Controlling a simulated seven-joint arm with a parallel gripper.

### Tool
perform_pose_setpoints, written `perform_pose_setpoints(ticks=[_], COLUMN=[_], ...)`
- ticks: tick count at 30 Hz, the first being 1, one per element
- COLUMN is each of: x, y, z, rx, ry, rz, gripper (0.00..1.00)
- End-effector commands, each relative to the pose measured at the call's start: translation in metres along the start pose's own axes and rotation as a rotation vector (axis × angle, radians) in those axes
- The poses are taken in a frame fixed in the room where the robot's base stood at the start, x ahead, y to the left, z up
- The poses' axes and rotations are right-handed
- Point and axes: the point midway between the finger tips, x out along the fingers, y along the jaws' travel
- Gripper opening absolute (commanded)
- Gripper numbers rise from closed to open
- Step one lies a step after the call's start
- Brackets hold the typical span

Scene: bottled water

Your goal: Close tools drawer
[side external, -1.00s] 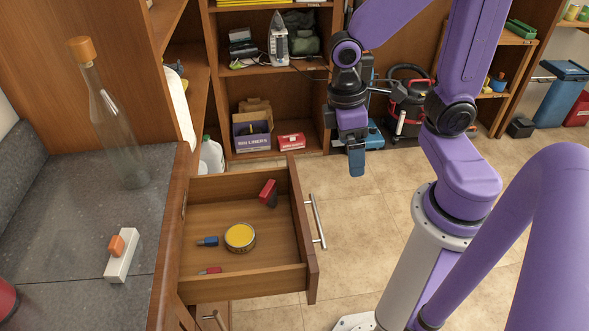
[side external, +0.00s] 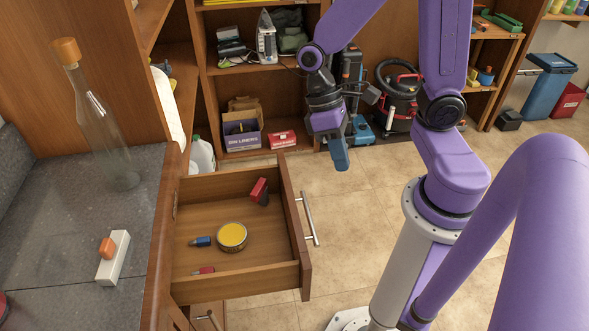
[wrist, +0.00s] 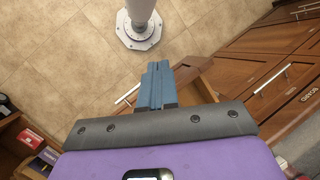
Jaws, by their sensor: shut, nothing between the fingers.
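The open drawer (side external: 252,279) sticks out from the counter in the side external view. It holds a yellow-topped round tin, a red item, and small blue and red tools. Its front carries a metal bar handle (side external: 308,218). My gripper (side external: 341,160) is shut and empty, with blue fingers pointing down. It is beyond the far corner of the drawer front, to its right, apart from it. In the wrist view my gripper (wrist: 156,85) shows shut. A bar handle (wrist: 127,93) shows just left of the fingers; the drawer is mostly hidden behind the gripper.
A grey counter (side external: 60,240) at the left holds a clear bottle (side external: 103,135) and a white block (side external: 113,258) with an orange piece. Shelves with boxes (side external: 242,130) and a vacuum cleaner (side external: 399,95) stand behind. The tiled floor (side external: 345,230) right of the drawer is clear.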

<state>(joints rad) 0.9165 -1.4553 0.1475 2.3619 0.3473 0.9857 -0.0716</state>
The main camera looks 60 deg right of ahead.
Motion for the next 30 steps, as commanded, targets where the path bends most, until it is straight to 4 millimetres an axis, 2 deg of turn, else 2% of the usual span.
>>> perform_pose_setpoints(ticks=[3,11,18,24,30], x=[0.007,0.021,0.041,0.066,0.101], y=[0.019,0.068,0.131,0.192,0.252], z=[-0.020,-0.060,-0.088,-0.099,-0.096], rx=[0.221,0.659,1.046,1.348,1.623], ry=[-0.063,-0.145,-0.166,-0.142,-0.084], rz=[-0.144,-0.498,-0.872,-1.209,-1.551], gripper=[0.00,0.00,0.00,0.00,0.00])
